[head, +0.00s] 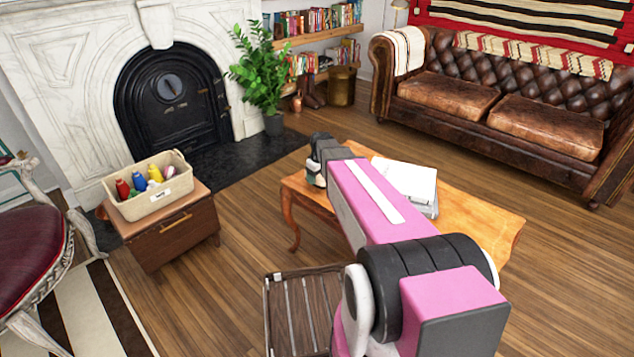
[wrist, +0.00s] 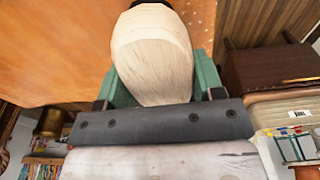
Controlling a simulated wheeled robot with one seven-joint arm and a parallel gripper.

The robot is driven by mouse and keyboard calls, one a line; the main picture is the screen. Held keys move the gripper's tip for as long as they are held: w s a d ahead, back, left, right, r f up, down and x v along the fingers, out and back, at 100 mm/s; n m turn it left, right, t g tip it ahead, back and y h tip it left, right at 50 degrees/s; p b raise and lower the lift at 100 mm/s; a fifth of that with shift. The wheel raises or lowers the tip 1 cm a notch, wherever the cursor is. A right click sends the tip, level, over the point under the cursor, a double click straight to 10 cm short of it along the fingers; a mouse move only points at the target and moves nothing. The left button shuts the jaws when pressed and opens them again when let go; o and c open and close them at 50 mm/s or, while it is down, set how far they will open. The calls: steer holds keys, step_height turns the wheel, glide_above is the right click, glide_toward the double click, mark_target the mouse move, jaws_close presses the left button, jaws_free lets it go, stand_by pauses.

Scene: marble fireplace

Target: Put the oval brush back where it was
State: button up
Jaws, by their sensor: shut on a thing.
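In the head view my gripper (head: 316,176) is at the left end of the wooden coffee table (head: 478,222). The brush cannot be made out clearly there, as my arm and gripper hide it. Whether the brush touches the table cannot be told.
A beige basket (head: 157,206) with several coloured bottles stands on a small brown cabinet (head: 190,238) at the left. A white book or papers (head: 408,180) lie on the table beyond my arm. A slatted wooden thing (head: 300,308) stands in front. Bare floor separates cabinet and table.

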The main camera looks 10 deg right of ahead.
mark_target(320, 175)
steer(key=shift+f, duration=1.35)
steer(key=shift+f, duration=0.15)
steer(key=o, duration=0.9)
steer(key=r, duration=0.8)
steer(key=s+r, duration=0.1)
steer(key=r, duration=0.3)
steer(key=shift+s+d, duration=0.1)
steer(key=shift+d, duration=0.3)
steer(key=s+f+m, duration=0.3)
steer(key=s, duration=0.7)
steer(key=s+f+m+g, duration=0.1)
steer(key=s+f+m, duration=0.2)
steer(key=s, duration=0.7)
steer(key=shift+a+f+m+h, duration=0.2)
steer(key=shift+a+m+h, duration=0.25)
steer(key=shift+m, duration=0.15)
